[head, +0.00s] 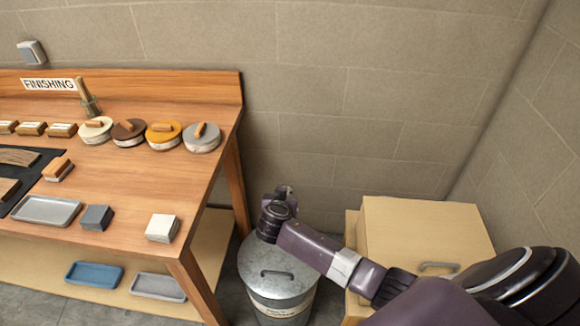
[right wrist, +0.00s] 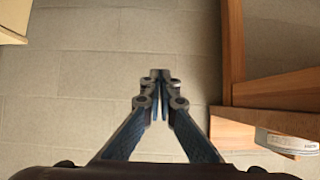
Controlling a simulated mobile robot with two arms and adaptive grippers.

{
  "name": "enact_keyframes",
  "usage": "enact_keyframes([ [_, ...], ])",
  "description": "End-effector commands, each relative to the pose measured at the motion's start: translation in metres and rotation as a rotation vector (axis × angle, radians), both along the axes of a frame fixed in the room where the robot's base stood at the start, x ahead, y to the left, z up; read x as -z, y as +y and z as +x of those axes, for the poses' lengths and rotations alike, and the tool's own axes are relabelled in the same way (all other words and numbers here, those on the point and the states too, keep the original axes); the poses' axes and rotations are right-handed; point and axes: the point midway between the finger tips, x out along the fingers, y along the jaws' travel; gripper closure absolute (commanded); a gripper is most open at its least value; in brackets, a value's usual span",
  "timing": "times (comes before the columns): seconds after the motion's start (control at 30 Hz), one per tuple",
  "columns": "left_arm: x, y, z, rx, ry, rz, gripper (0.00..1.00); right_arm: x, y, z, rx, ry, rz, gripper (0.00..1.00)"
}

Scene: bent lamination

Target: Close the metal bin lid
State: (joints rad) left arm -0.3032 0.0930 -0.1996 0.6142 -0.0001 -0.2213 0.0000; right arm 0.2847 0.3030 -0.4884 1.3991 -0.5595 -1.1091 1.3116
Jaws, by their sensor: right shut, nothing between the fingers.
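The round grey metal bin (head: 285,310) stands on the floor between the bench and a light wooden cabinet in the head view. Its lid (head: 262,262), with a bar handle (head: 277,273), covers its top. I cannot tell whether the lid is fully seated, as my right arm hides part of its far and right edge. My right gripper (head: 285,192) is above and behind the lid near the wall. Its fingers (right wrist: 160,78) are shut and empty in the right wrist view, where neither bin nor lid shows. My left gripper is not in view.
The wooden bench (head: 130,190) stands left, its leg (head: 197,290) close to the bin. Several round tins, blocks and a grey tray (head: 45,210) lie on it. The cabinet (head: 415,225) is right of the bin. The block wall (head: 330,90) is close behind.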

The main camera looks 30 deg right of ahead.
Motion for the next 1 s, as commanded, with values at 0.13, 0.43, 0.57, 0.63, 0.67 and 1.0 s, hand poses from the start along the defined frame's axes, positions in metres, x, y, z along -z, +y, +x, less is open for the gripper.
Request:
enact_keyframes([
  [0.13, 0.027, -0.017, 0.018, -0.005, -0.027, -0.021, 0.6, 0.022, 0.018, -0.024, -0.001, -0.083, -0.06, 1.0],
  [0.43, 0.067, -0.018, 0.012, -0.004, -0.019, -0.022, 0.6, 0.045, 0.047, -0.063, 0.002, -0.123, -0.089, 1.0],
  [0.57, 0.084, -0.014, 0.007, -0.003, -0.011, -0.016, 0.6, 0.059, 0.059, -0.078, 0.002, -0.121, -0.09, 1.0],
  [0.63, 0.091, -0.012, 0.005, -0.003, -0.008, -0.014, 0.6, 0.065, 0.064, -0.085, 0.002, -0.122, -0.091, 1.0],
  [0.67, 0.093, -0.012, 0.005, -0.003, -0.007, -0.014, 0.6, 0.067, 0.065, -0.087, 0.002, -0.122, -0.091, 1.0],
  [1.0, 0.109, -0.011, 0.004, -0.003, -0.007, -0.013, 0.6, 0.082, 0.077, -0.102, 0.0, -0.123, -0.094, 1.0],
])
